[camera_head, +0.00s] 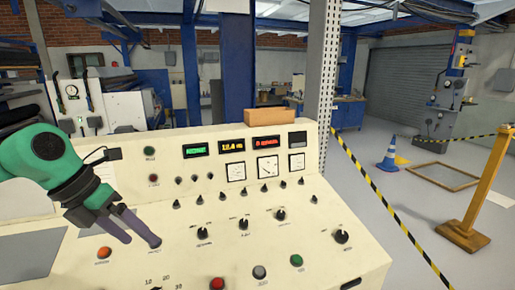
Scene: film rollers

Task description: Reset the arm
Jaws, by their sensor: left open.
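My left arm, green with a dark wrist, comes in from the left edge of the head view. Its gripper (136,240) is open and empty, with two dark fingers spread apart. It is over the left part of a cream control panel (190,262), near an orange button (104,252). Whether the fingertips touch the panel cannot be told. My right gripper is not in view.
The panel has several black knobs, a red button (217,283), a green button (296,260), gauges (268,166) and lit displays (232,145). A wooden block (269,116) sits on its top edge. Striped tape, a yellow post (483,185) and a blue cone (389,155) stand right.

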